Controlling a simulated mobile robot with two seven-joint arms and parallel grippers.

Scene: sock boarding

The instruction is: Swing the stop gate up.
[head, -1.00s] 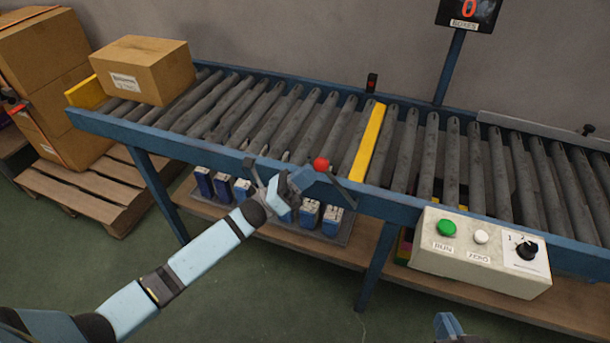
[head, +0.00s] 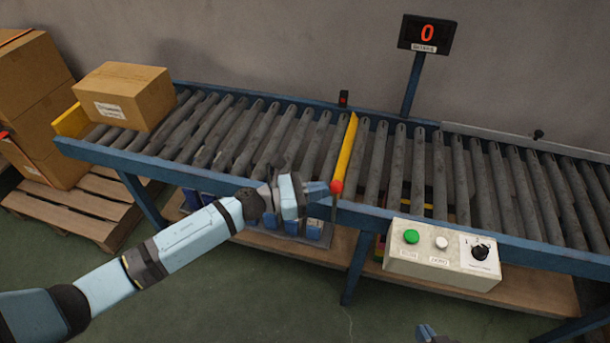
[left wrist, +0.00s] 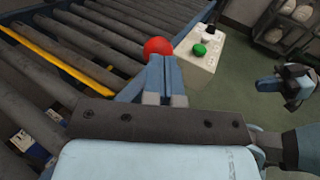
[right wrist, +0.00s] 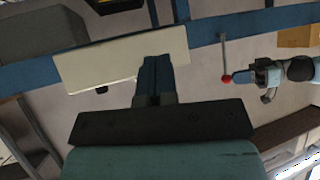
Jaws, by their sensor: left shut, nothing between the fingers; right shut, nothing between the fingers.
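The stop gate is a yellow bar (head: 345,146) across the rollers; it shows a lit face and a shaded face and looks tipped up from flat. It also shows in the left wrist view (left wrist: 60,65). Its lever stands nearly upright at the near rail, topped by a red knob (head: 337,186). My left gripper (head: 328,189) is shut and empty, its tips at the knob's left side, touching or very close. In the left wrist view the knob (left wrist: 157,47) is just beyond the fingertips. My right gripper (head: 427,332) is shut and empty, low in front of the control box.
A control box (head: 440,268) with green and white buttons and a dial hangs on the near rail, right of the lever. A cardboard box (head: 125,95) sits at the conveyor's left end. A counter display (head: 427,34) reads 0. The rollers right of the gate are clear.

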